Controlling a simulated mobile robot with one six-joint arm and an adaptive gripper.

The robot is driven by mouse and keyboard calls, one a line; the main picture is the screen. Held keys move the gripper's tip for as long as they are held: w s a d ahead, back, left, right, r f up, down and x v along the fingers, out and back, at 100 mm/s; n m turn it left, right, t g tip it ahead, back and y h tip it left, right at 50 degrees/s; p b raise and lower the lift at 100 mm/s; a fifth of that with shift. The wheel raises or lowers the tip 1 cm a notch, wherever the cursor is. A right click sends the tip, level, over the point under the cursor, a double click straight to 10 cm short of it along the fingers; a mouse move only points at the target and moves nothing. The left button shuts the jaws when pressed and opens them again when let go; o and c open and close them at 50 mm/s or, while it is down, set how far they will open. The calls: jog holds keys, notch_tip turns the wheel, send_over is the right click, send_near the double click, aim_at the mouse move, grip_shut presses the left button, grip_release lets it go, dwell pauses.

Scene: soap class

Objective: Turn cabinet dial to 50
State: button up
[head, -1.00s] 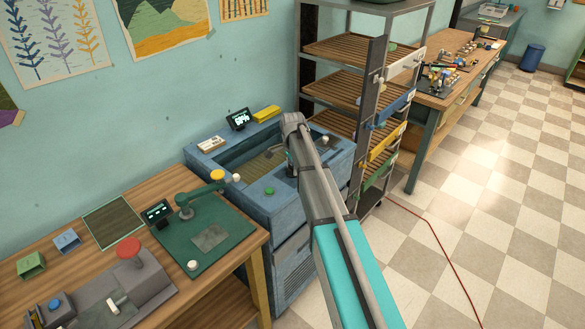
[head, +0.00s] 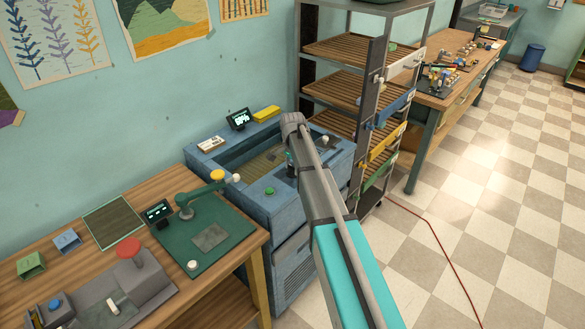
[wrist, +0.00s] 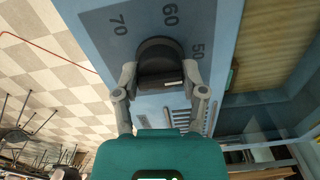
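The blue cabinet (head: 282,205) stands against the wall, with a sunken basin in its top. In the wrist view its dial is a black round knob (wrist: 160,60) on the blue panel. The printed numbers 70, 60 and 50 curve around its upper side, 50 at the right. A small pale mark shows on the knob's lower right face; which number the dial points to I cannot tell. My gripper (wrist: 160,77) has one grey finger on each side of the knob, seemingly pressed against it. In the head view my arm hides most of the dial.
A green button (head: 269,191) and a small lit display (head: 239,120) are on the cabinet. A slatted shelf rack (head: 345,95) stands close on the right. A wooden bench (head: 85,225) with devices adjoins on the left. The checkered floor at right is mostly clear.

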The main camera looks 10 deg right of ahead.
aim_at(292, 166)
jog(key=o, duration=0.4)
jog(key=shift+o, duration=0.2)
jog(key=shift+m, duration=0.4)
jog(key=shift+m, duration=0.8)
notch_tip(292, 166, up, 14)
jog(key=p, duration=1.4)
jog(key=shift+f, duration=0.1)
jog(key=s+f+n+b, duration=0.3)
jog(key=s+n, duration=0.4)
jog(key=s, duration=0.7)
jog(key=s+a+f+n+b, duration=0.1)
jog(key=s+n, duration=0.6)
jog(key=s, duration=0.8)
jog(key=shift+a+f+n+b, duration=0.25)
jog(key=shift+f+n+b, duration=0.05)
jog(key=shift+f+b, duration=0.65)
